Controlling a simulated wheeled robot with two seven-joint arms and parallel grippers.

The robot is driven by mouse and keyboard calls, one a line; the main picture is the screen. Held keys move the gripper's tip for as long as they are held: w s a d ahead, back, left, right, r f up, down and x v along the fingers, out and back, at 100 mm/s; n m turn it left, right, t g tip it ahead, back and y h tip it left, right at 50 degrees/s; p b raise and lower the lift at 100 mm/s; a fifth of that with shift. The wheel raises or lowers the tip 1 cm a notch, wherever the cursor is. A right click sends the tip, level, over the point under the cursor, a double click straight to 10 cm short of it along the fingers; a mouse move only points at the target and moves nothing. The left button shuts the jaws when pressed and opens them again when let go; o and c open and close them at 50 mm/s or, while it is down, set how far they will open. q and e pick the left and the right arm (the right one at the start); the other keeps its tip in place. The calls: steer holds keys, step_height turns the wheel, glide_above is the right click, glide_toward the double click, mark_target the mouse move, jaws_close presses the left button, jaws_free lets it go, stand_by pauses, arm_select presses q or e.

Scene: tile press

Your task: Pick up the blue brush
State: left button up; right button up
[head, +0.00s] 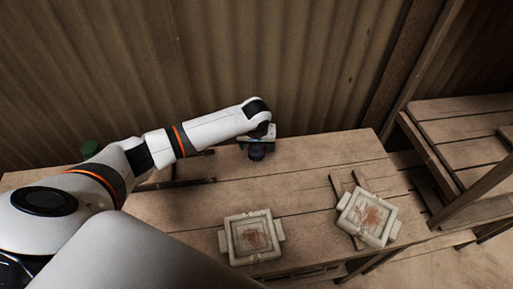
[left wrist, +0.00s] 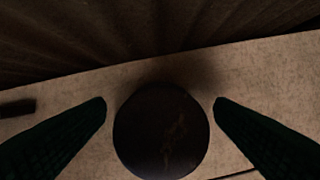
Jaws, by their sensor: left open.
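A dark round thing, bluish in the head view (head: 257,153), stands near the back edge of the wooden table (head: 310,160); I take it for the top of the blue brush. My left gripper (head: 262,138) is right at it, from above. In the left wrist view the round top (left wrist: 160,135) sits between the two dark fingers of the left gripper (left wrist: 160,106), which are spread with a narrow gap on each side. The rest of the brush is hidden below its top. My right gripper is not in view.
Two pale square moulds with reddish-brown contents stand at the table's front, one in the middle (head: 229,241) and one at the right (head: 348,211). A corrugated wall (head: 300,60) rises behind; wooden shelving (head: 460,107) stands right.

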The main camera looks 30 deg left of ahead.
arm_select(q)
steer(key=shift+x, duration=0.85)
steer(key=c, duration=1.1)
steer(key=shift+r, duration=0.15)
step_height(320, 180, up, 10)
steer(key=shift+f+b, duration=0.1)
steer(key=shift+b, duration=0.35)
